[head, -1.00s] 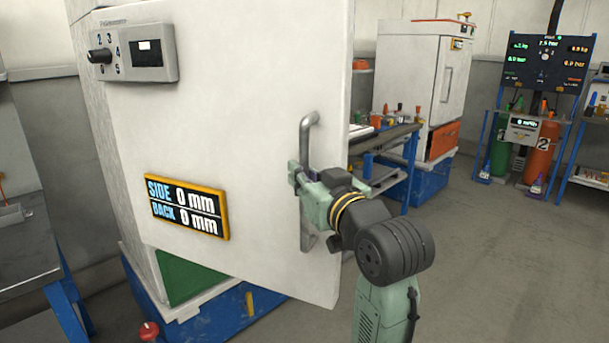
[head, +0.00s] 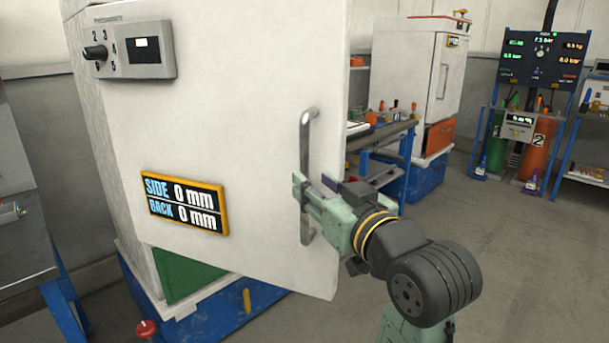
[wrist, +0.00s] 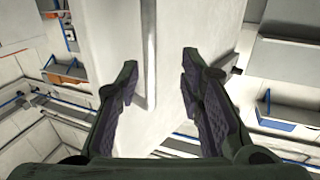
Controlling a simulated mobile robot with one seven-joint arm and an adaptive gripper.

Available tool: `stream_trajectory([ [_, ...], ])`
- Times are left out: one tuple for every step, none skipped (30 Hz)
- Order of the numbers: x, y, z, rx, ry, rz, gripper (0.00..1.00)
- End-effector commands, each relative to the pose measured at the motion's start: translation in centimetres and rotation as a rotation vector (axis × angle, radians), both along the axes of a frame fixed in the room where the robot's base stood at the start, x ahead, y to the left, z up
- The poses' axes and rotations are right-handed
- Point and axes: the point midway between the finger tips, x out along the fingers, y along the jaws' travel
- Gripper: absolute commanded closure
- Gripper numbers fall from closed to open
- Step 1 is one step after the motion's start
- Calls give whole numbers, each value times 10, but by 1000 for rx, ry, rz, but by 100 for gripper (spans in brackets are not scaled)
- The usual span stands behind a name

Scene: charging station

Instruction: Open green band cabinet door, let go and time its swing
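The white cabinet door (head: 240,90) stands ajar, its free right edge swung out from the cabinet. A green band (head: 190,274) shows on the cabinet below it. A grey vertical bar handle (head: 306,150) is near the door's right edge. My gripper (head: 308,188) is at the handle's lower half and hides part of it. In the wrist view my gripper (wrist: 160,65) has its fingers spread wide, with the handle (wrist: 151,50) between them, nearer the left finger. The handle is not clamped; light contact cannot be told.
On the door are a dial panel (head: 130,50) and a sign (head: 186,203) reading SIDE 0 mm, BACK 0 mm. A blue base (head: 225,318) carries the cabinet. A workbench (head: 385,135) and second cabinet (head: 415,75) stand behind. Floor at right (head: 510,260) is clear.

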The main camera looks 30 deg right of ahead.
Motion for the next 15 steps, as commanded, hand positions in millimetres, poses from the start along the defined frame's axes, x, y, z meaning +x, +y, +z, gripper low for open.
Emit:
stream_trajectory([
  [-11, -1, 1, 0, -2, -3, 65],
  [-17, 0, 1, 0, -2, -4, 65],
  [-25, 0, 1, -1, -2, -3, 65],
  [-30, 0, 0, -2, -1, -4, 65],
  [-34, 1, 1, -1, -2, -2, 65],
  [-39, 1, 1, 0, -2, -2, 65],
  [-43, 1, 1, 0, -2, -2, 65],
  [-46, 1, 1, 0, -1, -1, 65],
  [-49, 2, 0, 0, 0, -2, 65],
  [-51, 2, 0, 0, -1, -1, 65],
  [-52, 2, 0, 0, -1, -1, 65],
  [-53, 2, 0, 0, -1, 0, 65],
  [-54, 2, 0, 0, -1, 0, 65],
  [-54, 2, 0, 0, -1, 1, 65],
  [-54, 2, 0, 0, 0, 1, 65],
])
